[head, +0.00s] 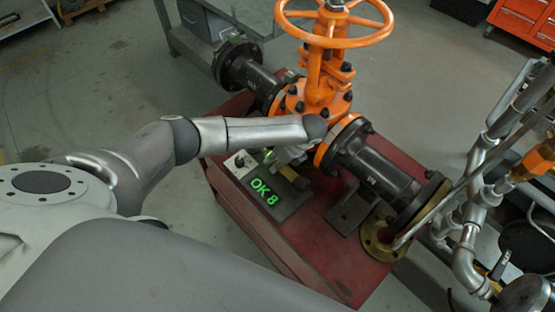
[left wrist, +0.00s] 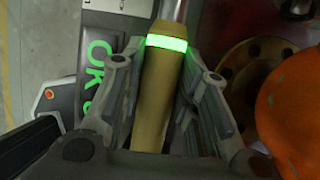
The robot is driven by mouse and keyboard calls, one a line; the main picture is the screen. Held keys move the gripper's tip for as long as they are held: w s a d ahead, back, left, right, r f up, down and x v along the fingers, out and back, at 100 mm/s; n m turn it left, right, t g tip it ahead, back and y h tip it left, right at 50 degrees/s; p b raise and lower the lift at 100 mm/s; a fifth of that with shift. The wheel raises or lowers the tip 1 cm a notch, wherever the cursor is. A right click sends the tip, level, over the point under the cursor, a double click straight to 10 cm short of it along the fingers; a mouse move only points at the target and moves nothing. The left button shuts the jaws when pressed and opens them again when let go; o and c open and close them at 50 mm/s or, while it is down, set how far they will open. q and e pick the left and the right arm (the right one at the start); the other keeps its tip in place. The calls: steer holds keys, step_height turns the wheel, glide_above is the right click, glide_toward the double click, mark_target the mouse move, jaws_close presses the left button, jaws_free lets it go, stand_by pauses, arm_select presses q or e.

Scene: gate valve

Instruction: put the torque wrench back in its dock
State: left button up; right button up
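The torque wrench shows in the left wrist view as a tan handle (left wrist: 160,95) with a lit green band and a silver shaft above it. My left gripper (left wrist: 166,60) has its two fingers close on both sides of the handle and appears shut on it. In the head view the left gripper (head: 289,154) is over a grey unit (head: 285,205) with a green "OK 8" display, and a bit of the tan handle (head: 291,176) shows below it. The dock cannot be made out clearly, nor whether the wrench touches the unit. My right gripper is out of view.
The unit sits on a red stand (head: 235,192) below an orange gate valve (head: 318,80) with dark flanged pipes. The valve body (left wrist: 290,115) is close right of the gripper. Silver pipes (head: 475,175) stand at the right. Open floor lies left.

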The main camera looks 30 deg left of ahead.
arm_select(q)
steer(key=o, duration=0.4)
steer(key=shift+s+f, duration=0.1)
steer(key=v, duration=1.2)
